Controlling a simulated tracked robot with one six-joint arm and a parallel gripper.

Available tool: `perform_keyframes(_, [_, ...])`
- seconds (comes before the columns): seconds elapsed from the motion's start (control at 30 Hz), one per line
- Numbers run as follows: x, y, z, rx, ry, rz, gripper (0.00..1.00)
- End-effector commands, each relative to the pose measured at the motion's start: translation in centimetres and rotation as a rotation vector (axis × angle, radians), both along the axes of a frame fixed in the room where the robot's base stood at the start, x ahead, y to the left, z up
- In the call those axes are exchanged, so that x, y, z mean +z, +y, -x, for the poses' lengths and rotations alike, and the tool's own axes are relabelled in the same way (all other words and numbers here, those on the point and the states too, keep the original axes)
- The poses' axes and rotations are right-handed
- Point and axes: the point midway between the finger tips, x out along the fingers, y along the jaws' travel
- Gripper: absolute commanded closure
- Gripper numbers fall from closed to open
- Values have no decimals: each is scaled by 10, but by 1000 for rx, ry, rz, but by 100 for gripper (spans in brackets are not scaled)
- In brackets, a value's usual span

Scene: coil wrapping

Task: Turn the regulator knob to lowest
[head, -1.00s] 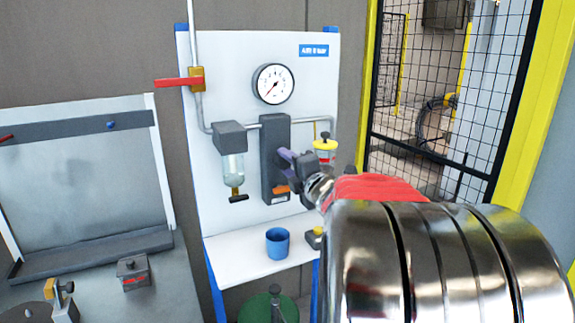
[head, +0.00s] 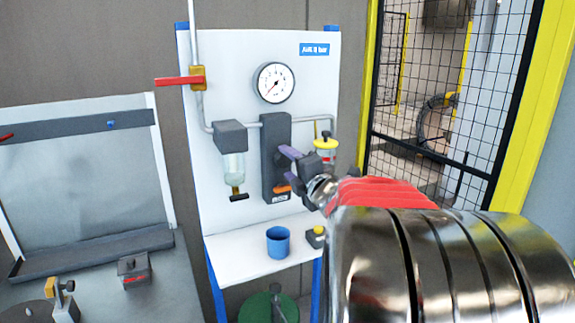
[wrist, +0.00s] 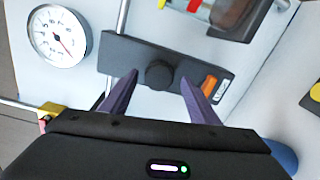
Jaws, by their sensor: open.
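The regulator is a dark grey upright block (head: 274,150) on the white panel. Its round black knob (wrist: 159,75) shows in the wrist view, between my gripper's fingertips and slightly beyond them. In the head view my gripper hides the knob. My gripper (head: 288,170) is open, with its purple fingers pointing at the block; the fingers also show in the wrist view (wrist: 158,84), one on either side of the knob. I cannot tell whether they touch it. An orange part (wrist: 209,86) sits on the block near the right finger. The round gauge (head: 274,83) has a thin needle.
A red-handled valve (head: 180,82) is at the panel's upper left. A filter bowl (head: 234,167) hangs left of the block, and a yellow-topped unit (head: 326,145) is at its right. A blue cup (head: 278,242) stands on the shelf below.

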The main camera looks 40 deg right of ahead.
Motion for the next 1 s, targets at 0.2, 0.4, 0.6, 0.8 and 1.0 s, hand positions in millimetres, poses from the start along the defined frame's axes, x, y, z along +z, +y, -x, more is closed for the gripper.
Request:
perform_keyframes(0.2, [2, 8, 28, -3, -1, 1, 45])
perform_keyframes(0.4, [2, 16, 55, -4, -1, 2, 45])
perform_keyframes(0.6, [3, 24, 82, -4, -1, 2, 45])
perform_keyframes(0.8, [3, 32, 107, -3, -1, 1, 45])
perform_keyframes(1.0, [3, 36, 119, 0, 0, 0, 45])
